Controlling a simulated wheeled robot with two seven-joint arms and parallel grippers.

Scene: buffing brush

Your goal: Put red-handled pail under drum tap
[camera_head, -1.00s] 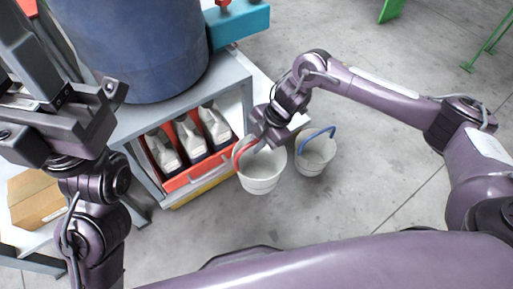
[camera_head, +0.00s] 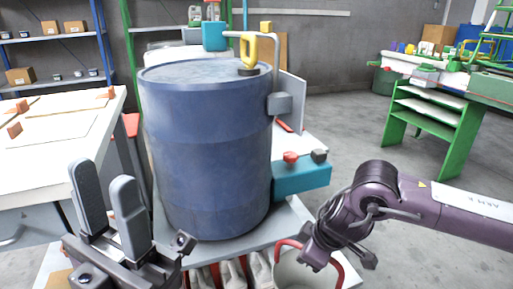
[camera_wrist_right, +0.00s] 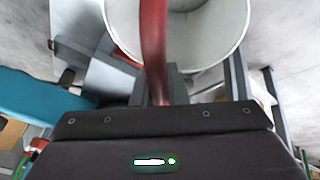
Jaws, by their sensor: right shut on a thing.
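The red-handled pail (camera_head: 302,272) is pale grey and cut off by the bottom edge of the head view. My right gripper (camera_head: 318,258) is shut on its red handle (camera_head: 287,243). In the right wrist view the handle (camera_wrist_right: 153,45) runs into the jaws, with the pail (camera_wrist_right: 215,30) beyond. The blue drum (camera_head: 205,150) stands on a grey stand. A teal block (camera_head: 300,178) with a red knob (camera_head: 290,157) is at its lower right; I cannot make out a spout. The pail is below and right of this block. My left gripper (camera_head: 104,170) is open and empty, left of the drum.
White bottles (camera_head: 232,272) stand low under the drum stand (camera_head: 262,243), just left of the pail. A white table (camera_head: 50,135) is at left. A green workbench (camera_head: 432,115) is at back right, with clear floor before it.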

